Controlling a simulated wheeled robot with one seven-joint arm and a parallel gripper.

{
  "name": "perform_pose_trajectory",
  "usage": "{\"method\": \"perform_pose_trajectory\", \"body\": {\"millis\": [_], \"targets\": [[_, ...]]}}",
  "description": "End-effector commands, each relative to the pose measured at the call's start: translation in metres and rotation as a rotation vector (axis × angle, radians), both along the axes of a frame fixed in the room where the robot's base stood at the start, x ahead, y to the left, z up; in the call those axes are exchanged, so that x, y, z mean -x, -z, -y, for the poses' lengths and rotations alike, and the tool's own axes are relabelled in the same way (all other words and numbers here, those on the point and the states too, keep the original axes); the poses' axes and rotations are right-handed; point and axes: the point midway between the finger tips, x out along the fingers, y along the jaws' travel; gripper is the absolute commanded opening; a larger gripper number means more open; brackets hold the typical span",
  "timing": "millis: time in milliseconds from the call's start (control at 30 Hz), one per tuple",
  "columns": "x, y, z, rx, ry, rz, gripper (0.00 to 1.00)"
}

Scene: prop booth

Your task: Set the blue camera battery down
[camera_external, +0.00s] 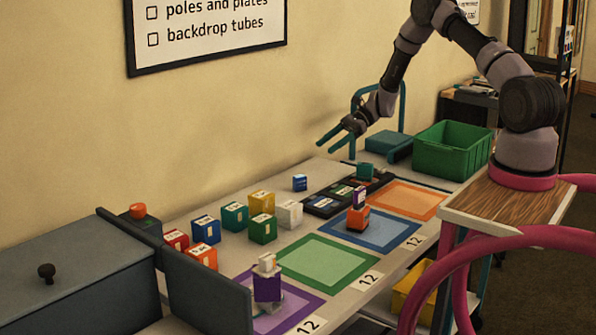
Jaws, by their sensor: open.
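A small blue block with a pale label, which looks like the blue camera battery (300,183), stands on the grey table (285,243) near the wall, left of the black tray. My gripper (325,148) is open, with its two teal fingers apart and nothing visible between them. It is in the air above the table's far side, up and to the right of the blue battery in the picture, and apart from it. A larger blue box (206,230) stands farther left among other boxes.
A black compartment tray (322,206) holds small items. Purple (241,284), green (325,262), blue (388,243) and orange (418,203) mats line the front; stacked blocks stand on the purple and blue ones. Several boxes stand left. A green crate (452,155) is at back right.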

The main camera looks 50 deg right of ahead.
Motion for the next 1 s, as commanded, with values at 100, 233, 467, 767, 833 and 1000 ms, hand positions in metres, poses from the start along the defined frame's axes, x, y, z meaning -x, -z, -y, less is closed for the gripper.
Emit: {"method": "perform_pose_trajectory", "body": {"millis": [100,233,467,767,833,1000], "targets": [[0.01,-0.068,-0.018,0.12,-0.118,0.084,0.61],[0.035,-0.133,-0.037,0.259,-0.245,0.174,0.61],[0.096,-0.233,-0.066,0.505,-0.445,0.343,0.61],[0.199,-0.328,-0.087,0.826,-0.655,0.583,0.61],[0.225,-0.344,-0.089,0.901,-0.695,0.642,0.61],[0.287,-0.371,-0.089,1.081,-0.779,0.788,0.61]]}}
